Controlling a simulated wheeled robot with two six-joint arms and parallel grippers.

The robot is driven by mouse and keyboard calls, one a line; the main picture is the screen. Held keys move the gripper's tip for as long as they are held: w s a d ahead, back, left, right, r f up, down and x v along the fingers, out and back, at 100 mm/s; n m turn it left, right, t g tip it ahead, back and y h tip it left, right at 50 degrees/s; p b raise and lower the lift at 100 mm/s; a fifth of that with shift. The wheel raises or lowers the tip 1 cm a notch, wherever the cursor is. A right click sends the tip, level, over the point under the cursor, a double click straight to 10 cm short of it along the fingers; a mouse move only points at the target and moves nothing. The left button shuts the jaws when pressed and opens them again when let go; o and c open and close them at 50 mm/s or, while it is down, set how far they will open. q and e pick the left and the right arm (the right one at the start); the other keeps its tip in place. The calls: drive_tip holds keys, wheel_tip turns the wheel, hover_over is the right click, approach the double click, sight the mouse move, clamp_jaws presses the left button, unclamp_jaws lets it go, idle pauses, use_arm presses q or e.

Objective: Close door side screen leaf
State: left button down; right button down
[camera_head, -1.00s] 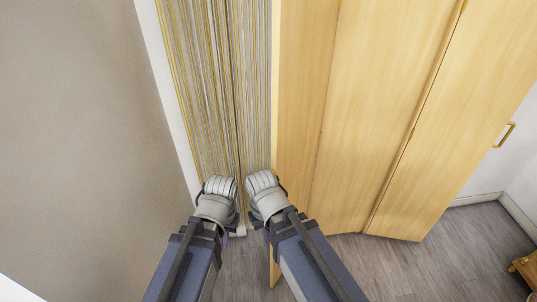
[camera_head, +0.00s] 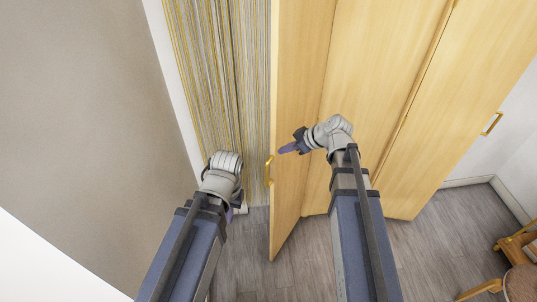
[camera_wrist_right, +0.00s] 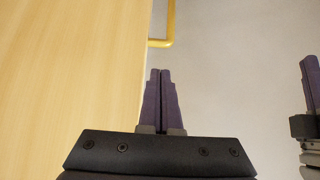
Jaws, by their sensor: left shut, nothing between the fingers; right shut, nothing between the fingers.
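The door side screen leaf (camera_head: 293,120) is a pale wooden panel at the left end of a folding screen. It stands out at an angle, with a brass handle (camera_head: 268,170) on its free edge. In the right wrist view the leaf (camera_wrist_right: 65,70) fills the left side and the handle (camera_wrist_right: 168,32) shows at the top. My right gripper (camera_head: 282,150) is shut and empty, just right of the handle in the head view. Its fingers (camera_wrist_right: 160,73) appear close beside the leaf; contact cannot be told. My left gripper (camera_head: 241,207) is shut and empty, low before the string curtain.
A string curtain (camera_head: 215,75) hangs left of the leaf, beside a grey-beige wall (camera_head: 85,110). Further wooden panels (camera_head: 375,90) stand to the right, one with a handle (camera_head: 492,123). A wooden chair (camera_head: 519,280) is at lower right. Grey floor (camera_head: 290,270) is clear between.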

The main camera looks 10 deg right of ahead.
sight(271, 155)
drive_tip(key=b+x, duration=0.6)
drive_tip(key=x, duration=0.2)
drive_tip(key=shift+f, duration=0.15)
drive_tip(key=shift+b+x, duration=0.6)
drive_tip(key=shift+x, duration=0.3)
drive_tip(key=shift+a, duration=0.1)
